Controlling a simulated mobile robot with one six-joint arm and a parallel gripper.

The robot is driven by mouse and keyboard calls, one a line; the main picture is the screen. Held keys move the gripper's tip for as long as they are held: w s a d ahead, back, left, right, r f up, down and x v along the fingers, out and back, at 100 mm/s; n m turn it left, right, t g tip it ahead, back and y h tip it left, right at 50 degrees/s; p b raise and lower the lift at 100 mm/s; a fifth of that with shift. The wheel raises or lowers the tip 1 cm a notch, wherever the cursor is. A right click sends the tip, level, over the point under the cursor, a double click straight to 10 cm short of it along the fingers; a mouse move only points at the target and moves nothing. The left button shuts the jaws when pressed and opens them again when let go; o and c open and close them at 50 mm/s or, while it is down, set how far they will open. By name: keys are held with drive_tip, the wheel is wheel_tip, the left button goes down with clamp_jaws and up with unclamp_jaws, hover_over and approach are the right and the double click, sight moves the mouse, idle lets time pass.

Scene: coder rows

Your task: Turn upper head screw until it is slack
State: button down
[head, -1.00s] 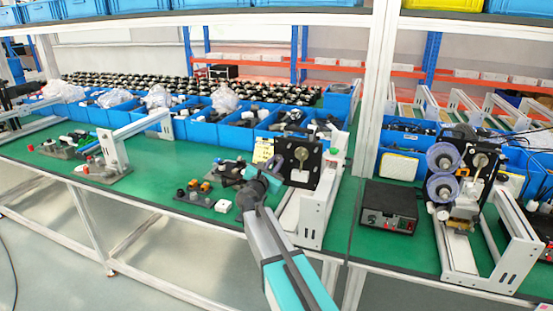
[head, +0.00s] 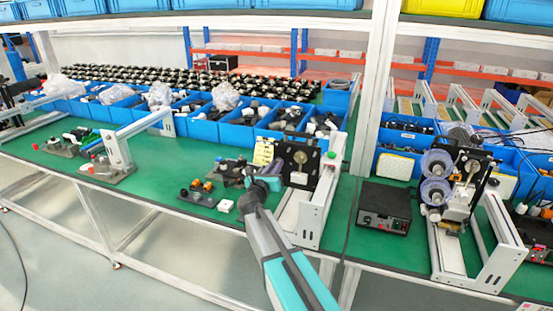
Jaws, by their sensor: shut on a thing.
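The coder with the black head plate (head: 300,164) stands on the green bench in the middle of the head view, carried by a white frame (head: 316,205). A round metal part shows on the plate's face. My gripper (head: 250,174) is at the plate's left side, at the end of my grey and teal arm. It is shut on the upper head screw. The screw is small and hidden by the jaws, so its turn and looseness cannot be seen.
A second coder with purple rolls (head: 436,176) stands to the right, beside a black control box (head: 387,206). Small coloured parts (head: 199,189) lie left of my gripper. Blue bins (head: 237,133) line the back. A white upright (head: 376,105) divides the bench.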

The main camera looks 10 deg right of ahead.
drive_tip(key=n+p, duration=0.2)
drive_tip(key=p, duration=0.1)
drive_tip(key=shift+n, duration=0.4)
drive_tip(key=c, duration=1.8)
unclamp_jaws()
drive_tip(key=shift+f+b, duration=0.15)
drive_tip(key=shift+b, duration=0.3)
